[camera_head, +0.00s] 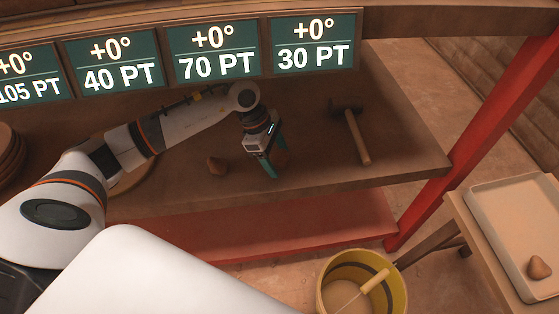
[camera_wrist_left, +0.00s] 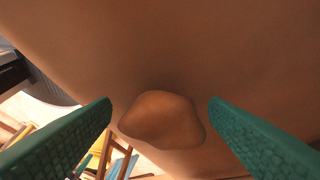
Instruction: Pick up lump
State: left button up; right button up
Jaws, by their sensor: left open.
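A brown clay lump (camera_head: 281,158) lies on the dark wooden bench, partly hidden behind my left gripper (camera_head: 272,164). In the left wrist view the lump (camera_wrist_left: 162,119) sits between the two green fingers, with clear space on both sides. My left gripper is open and empty, reaching down close to the bench top. A third lump (camera_head: 538,268) is in the pale tray at the right. My right gripper is not in view.
A hammer (camera_head: 352,130) lies on the bench (camera_head: 405,150) right of my gripper. Number signs (camera_head: 213,50) line the back. A yellow bucket (camera_head: 397,272) stands on the floor in front. The pale tray (camera_head: 487,208) rests on a side table. A red post (camera_head: 480,125) rises beside the bench.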

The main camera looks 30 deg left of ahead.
pick_arm(q)
jog(key=c, duration=1.1)
